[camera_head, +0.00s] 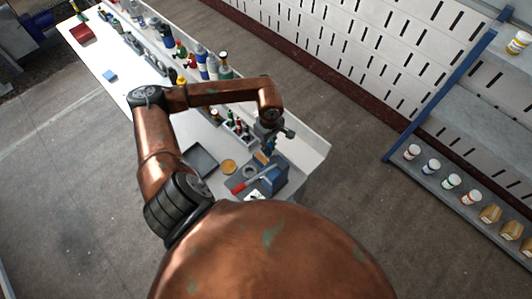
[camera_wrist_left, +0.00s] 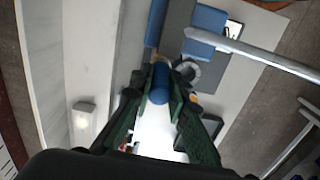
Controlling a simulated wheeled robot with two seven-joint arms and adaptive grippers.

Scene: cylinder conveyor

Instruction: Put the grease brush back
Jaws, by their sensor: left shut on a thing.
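My left gripper (camera_head: 278,134) is over the near end of the bench, beside a blue-and-grey holder (camera_head: 277,178). In the left wrist view its dark green fingers (camera_wrist_left: 161,98) are shut on a blue cylindrical piece (camera_wrist_left: 160,80), which I take to be the grease brush's handle. The rest of the brush is hard to make out. The holder's blue part (camera_wrist_left: 205,22) also shows at the top of the wrist view, apart from the fingers. My right gripper is not in view.
The white bench (camera_head: 95,55) carries bottles (camera_head: 224,66) along its back edge. A dark tray (camera_head: 201,158), a round tan disc (camera_head: 229,167) and a red-handled tool (camera_head: 238,188) lie near the holder. A shelf of jars (camera_head: 452,181) stands at the right.

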